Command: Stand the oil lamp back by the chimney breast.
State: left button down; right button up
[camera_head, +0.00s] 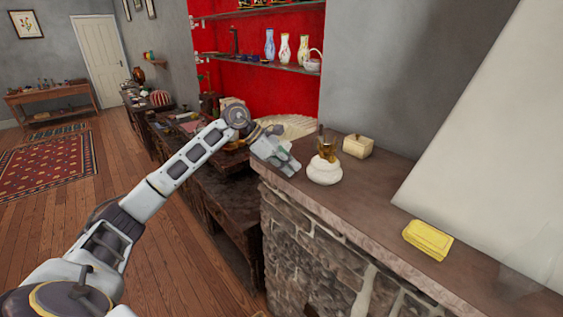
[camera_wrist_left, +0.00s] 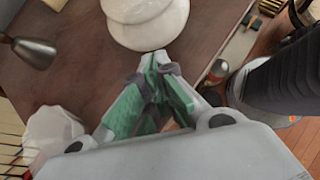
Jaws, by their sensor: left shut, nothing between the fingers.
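The oil lamp (camera_head: 325,173), with a rounded white body, a brass-coloured middle and a clear glass top, stands upright on the brown ledge (camera_head: 380,190) of the stone-fronted hearth. A white sloping surface (camera_head: 490,130), which looks like the chimney breast, rises at the right. My left gripper (camera_head: 291,167) is shut and empty, just left of the lamp at the ledge's edge. In the left wrist view its fingertips (camera_wrist_left: 155,68) are together, right by a round white body (camera_wrist_left: 145,20) that looks like the lamp's. I cannot tell whether they touch it. My right gripper is out of view.
A cream lidded box (camera_head: 358,146) sits behind the lamp, to its right. A yellow box (camera_head: 428,240) lies farther right on the ledge. The ledge between lamp and yellow box is clear. Shelves with several vases (camera_head: 284,48) are behind.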

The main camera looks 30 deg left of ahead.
pick_arm(q)
jog(key=shift+w+d, duration=0.45)
jog(key=shift+d, duration=0.3)
jog(key=shift+w+d, duration=0.25)
jog(key=shift+d, duration=0.2)
jog(key=w+d, duration=0.3)
jog(key=d, duration=0.2)
jog(key=w+d, duration=0.2)
jog(key=d, duration=0.3)
jog(key=w+d, duration=0.3)
jog(key=d, duration=0.2)
jog(key=shift+w+d, duration=0.2)
jog(key=shift+w, duration=0.15)
jog(key=shift+a, duration=0.1)
